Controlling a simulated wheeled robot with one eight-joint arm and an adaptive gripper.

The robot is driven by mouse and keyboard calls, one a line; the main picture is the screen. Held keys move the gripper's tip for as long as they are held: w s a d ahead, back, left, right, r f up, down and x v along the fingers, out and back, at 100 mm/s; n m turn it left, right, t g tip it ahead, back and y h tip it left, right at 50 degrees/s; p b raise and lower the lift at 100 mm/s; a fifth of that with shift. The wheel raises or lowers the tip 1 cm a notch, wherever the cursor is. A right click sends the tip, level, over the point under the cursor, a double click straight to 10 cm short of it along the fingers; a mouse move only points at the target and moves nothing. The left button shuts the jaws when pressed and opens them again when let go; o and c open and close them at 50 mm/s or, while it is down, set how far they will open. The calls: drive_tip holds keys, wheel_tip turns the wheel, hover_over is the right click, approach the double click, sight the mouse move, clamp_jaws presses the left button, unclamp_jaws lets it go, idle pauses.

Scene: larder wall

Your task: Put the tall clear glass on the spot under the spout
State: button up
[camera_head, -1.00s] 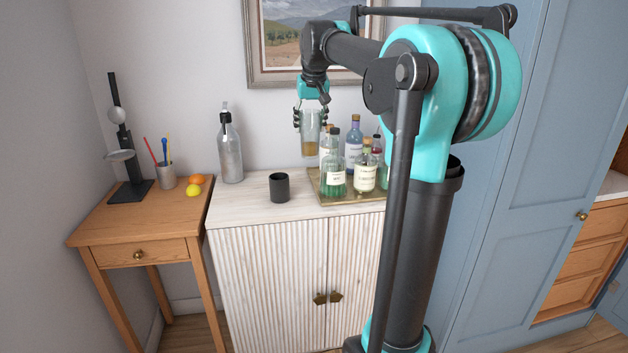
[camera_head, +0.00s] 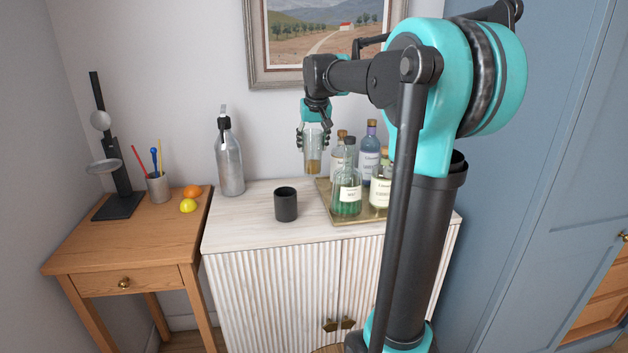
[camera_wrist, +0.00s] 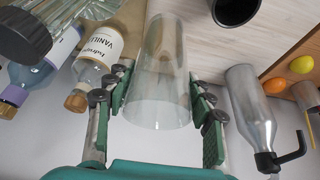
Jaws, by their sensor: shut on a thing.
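My gripper (camera_head: 313,138) is shut on the tall clear glass (camera_head: 312,157) and holds it upright in the air. It is above the pale cabinet, just left of the bottles. The lower part of the glass looks brown; I cannot tell whether that is contents or something seen through it. The wrist view shows the glass (camera_wrist: 160,70) between the two fingers of my gripper (camera_wrist: 162,100). A grey siphon-like bottle (camera_head: 229,165) with a black spout stands at the cabinet's back left. It also shows in the wrist view (camera_wrist: 248,105). No marked spot under its spout is distinguishable.
A black cup (camera_head: 286,205) stands on the cabinet top (camera_head: 245,226). A tray (camera_head: 350,219) of several bottles is right of the glass. A wooden side table (camera_head: 80,257) holds a black stand (camera_head: 118,200), pencil cup (camera_head: 158,187), orange (camera_head: 192,191) and lemon (camera_head: 188,206).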

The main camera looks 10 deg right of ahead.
wheel_tip(320, 180, down, 12)
idle(0.5)
drive_tip(key=o, duration=1.5)
drive_tip(key=shift+f, duration=0.1)
